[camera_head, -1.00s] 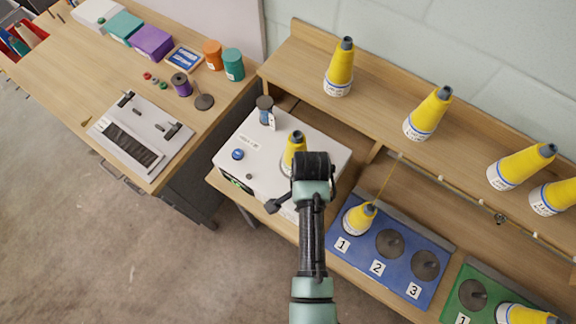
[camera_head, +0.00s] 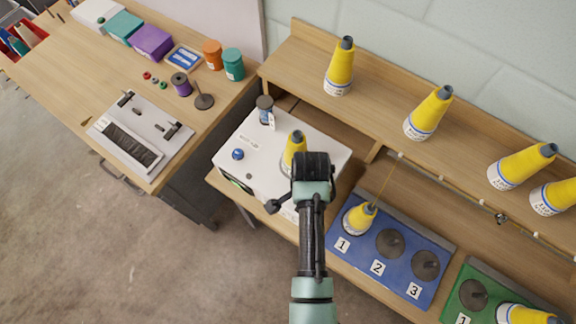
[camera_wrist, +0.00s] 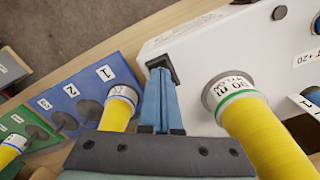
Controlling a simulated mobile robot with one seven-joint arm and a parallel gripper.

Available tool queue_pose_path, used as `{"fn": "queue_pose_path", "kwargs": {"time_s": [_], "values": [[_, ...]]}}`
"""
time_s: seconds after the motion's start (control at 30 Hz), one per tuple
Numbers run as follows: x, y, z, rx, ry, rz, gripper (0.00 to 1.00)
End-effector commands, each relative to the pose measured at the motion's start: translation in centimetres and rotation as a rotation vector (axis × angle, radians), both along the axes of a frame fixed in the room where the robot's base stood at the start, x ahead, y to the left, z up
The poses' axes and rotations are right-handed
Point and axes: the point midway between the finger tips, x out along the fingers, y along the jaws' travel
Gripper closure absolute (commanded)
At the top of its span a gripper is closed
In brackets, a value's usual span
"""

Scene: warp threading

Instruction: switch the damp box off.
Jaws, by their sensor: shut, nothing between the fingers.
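The damp box, which I take to be the white box (camera_head: 222,158), stands at the left end of the bench with a blue knob (camera_head: 238,154) and a small dark button (camera_head: 249,177) on top. A small green-lit panel (camera_head: 237,184) shows on its front. The wrist view shows the white box (camera_wrist: 190,45) on the right, with a dark button (camera_wrist: 279,13) near the top. My gripper (camera_head: 273,206) is shut and empty at the box's front edge.
A yellow cone (camera_head: 293,150) and a dark-capped spool (camera_head: 265,112) stand on the box. A blue board (camera_head: 345,262) with a yellow cone (camera_head: 360,217) lies to the right, a green board (camera_head: 455,300) beyond it. More cones stand on the shelf. Floor in front is clear.

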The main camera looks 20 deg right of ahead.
Motion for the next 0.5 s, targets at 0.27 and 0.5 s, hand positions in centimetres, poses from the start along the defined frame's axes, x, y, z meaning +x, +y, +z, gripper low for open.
{"fn": "queue_pose_path", "kwargs": {"time_s": [0.27,0.5], "values": [[0.02,-0.01,-0.48,0.0,0.0,0.0,1.0],[0.03,-0.01,-0.84,0.0,-0.001,0.0,1.0]]}}
